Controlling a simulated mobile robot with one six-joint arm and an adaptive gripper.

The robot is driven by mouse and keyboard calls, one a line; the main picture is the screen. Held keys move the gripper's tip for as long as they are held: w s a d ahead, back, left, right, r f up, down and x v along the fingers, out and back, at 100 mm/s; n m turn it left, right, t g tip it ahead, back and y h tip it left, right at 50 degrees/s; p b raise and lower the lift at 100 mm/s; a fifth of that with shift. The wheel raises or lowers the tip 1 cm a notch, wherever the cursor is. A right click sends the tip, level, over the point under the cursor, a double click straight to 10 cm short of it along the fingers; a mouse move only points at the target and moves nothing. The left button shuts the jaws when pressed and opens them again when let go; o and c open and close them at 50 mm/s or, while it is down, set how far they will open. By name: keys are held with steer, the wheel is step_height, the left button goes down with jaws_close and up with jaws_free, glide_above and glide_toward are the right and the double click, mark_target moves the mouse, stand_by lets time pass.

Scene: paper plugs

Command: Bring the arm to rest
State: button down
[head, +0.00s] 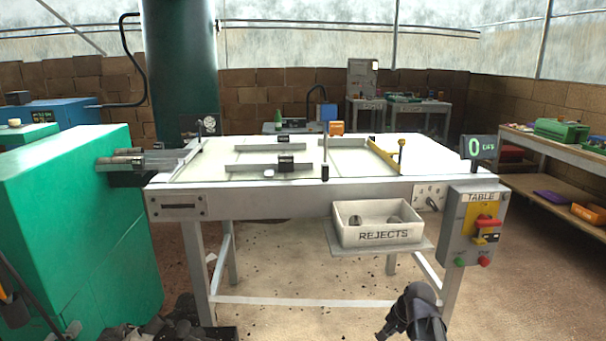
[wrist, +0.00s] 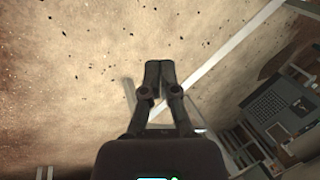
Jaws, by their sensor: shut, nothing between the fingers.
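My gripper (wrist: 159,72) shows in the wrist view with its two dark fingers together, shut and empty. It points down at the dirt floor, with nothing between the fingertips. In the head view my dark arm end (head: 412,312) shows at the bottom, right of the middle. It is low in front of the white table (head: 290,190), apart from it, below the rejects box. The fingertips are hard to make out there.
A white REJECTS box (head: 384,236) sits on a shelf at the table's front. A grey TABLE control box (head: 472,240) with a red switch hangs at the right leg. A green cabinet (head: 80,220) stands at left. Open floor (head: 290,260) lies under the table.

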steer(key=s+a+f+n+g+h, duration=0.1)
steer(key=s+a+n+g+h, duration=0.2)
steer(key=s+a+n, duration=0.5)
step_height(320, 180, up, 33)
steer(key=s+d+p, duration=0.1)
steer(key=d+p, duration=0.1)
steer(key=p, duration=3.1)
steer(key=shift+s+n, duration=0.4)
